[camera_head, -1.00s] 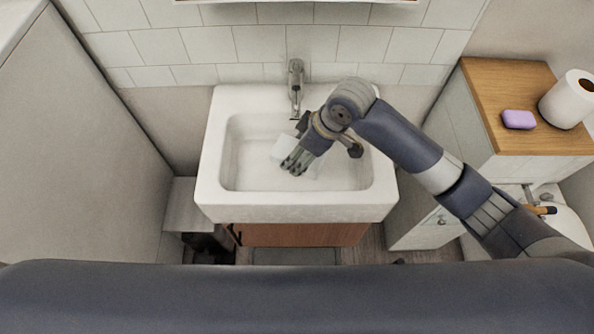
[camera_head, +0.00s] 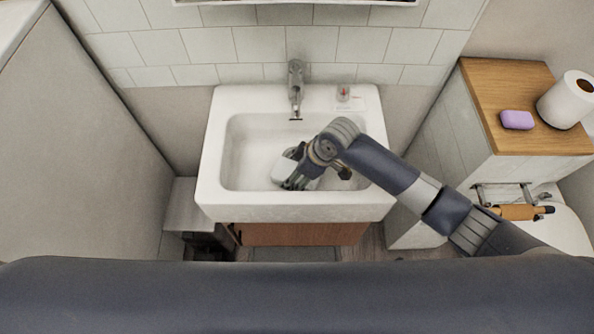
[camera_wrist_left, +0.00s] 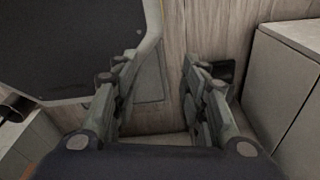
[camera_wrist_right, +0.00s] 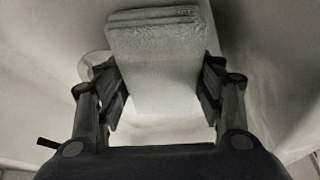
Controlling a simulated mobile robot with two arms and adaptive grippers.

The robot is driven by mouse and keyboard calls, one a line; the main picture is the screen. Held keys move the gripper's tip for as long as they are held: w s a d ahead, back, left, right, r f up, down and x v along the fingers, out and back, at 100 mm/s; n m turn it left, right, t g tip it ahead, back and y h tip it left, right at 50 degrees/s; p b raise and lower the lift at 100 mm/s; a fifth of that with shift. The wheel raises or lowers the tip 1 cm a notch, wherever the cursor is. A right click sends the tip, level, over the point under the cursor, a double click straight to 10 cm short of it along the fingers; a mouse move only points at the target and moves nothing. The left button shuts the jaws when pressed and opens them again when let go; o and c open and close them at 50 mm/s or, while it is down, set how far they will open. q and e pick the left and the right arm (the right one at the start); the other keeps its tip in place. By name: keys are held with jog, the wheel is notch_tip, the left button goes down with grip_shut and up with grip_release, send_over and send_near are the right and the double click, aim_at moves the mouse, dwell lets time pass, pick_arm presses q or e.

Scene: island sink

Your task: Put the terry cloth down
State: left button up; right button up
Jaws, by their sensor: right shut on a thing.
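The terry cloth (camera_head: 284,170) is a pale, folded, thick cloth. In the head view it is in the sink basin (camera_head: 245,155), partly hidden by my right gripper (camera_head: 294,178). In the right wrist view the folded cloth (camera_wrist_right: 155,60) sits between the two fingers of my right gripper (camera_wrist_right: 160,85), which is shut on it. I cannot tell whether the cloth touches the basin floor. My left gripper (camera_wrist_left: 165,82) shows only in the left wrist view, with its fingers apart and nothing between them.
The faucet (camera_head: 296,85) rises at the back of the sink. A small clear item with red (camera_head: 343,93) stands on the back right ledge. To the right, a wood-topped cabinet (camera_head: 500,82) holds purple soap (camera_head: 517,119) and a paper roll (camera_head: 568,98). The basin's left side is clear.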

pick_arm(q)
jog(key=shift+s, duration=0.2)
pick_arm(e)
jog(key=shift+f, duration=0.15)
pick_arm(q)
jog(key=shift+s+f, duration=0.1)
jog(key=shift+s, duration=0.25)
pick_arm(e)
jog(key=o, duration=0.6)
jog(key=shift+o, duration=0.2)
jog(key=shift+r, duration=0.35)
pick_arm(q)
jog(key=shift+w, duration=0.1)
pick_arm(e)
jog(key=v, duration=1.1)
jog(key=shift+d+r, duration=0.2)
jog(key=shift+r, duration=0.15)
jog(key=shift+s, duration=0.1)
